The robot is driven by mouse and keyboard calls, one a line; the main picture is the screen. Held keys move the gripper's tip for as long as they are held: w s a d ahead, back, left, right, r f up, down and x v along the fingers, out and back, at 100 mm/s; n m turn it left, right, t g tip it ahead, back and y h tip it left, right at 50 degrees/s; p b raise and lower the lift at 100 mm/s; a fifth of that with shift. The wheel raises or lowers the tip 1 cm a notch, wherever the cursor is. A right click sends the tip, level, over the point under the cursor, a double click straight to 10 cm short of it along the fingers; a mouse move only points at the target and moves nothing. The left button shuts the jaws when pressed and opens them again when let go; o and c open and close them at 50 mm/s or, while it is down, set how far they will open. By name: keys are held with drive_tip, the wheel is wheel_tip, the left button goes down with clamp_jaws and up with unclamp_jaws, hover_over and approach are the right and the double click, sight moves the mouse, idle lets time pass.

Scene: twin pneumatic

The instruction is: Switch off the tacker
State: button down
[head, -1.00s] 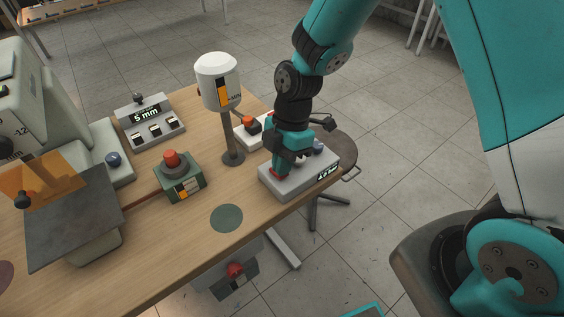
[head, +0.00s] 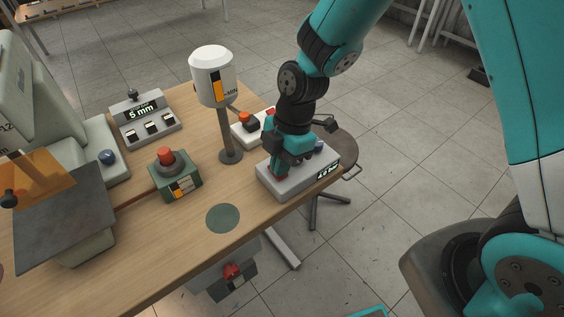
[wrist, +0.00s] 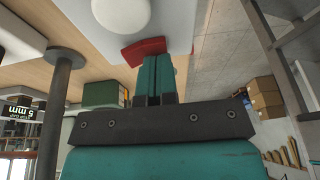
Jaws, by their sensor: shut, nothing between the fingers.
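A pale round knob (wrist: 120,12) is beside the switch. The fingers hide much of the switch in the head view, so I cannot tell its position. A pale machine (head: 62,130) at the left may be the tacker.
A white cylinder on a post (head: 213,78) stands left of my arm. A white box (head: 248,136) with an orange-red knob is behind. A green box with a red button (head: 166,156) and a "5 mm" panel (head: 142,113) are farther left. A stool (head: 345,150) stands beyond the table.

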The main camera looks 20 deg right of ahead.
drive_tip(key=shift+w+a+r, duration=0.15)
drive_tip(key=shift+w+a, duration=0.05)
drive_tip(key=shift+w, duration=0.35)
drive_tip(key=shift+r, duration=0.1)
drive_tip(key=shift+r+p, duration=0.25)
drive_tip(key=shift+p, duration=0.2)
wheel_tip(320, 180, up, 5)
drive_tip(key=p, duration=0.3)
drive_tip(key=shift+f, duration=0.2)
drive_tip(key=s+d+r, duration=0.1)
drive_tip(key=d+r, duration=0.2)
drive_tip(key=r, duration=0.5)
drive_tip(key=shift+d+b, duration=0.25)
drive_tip(key=shift+b, duration=0.2)
drive_tip(key=shift+r, duration=0.1)
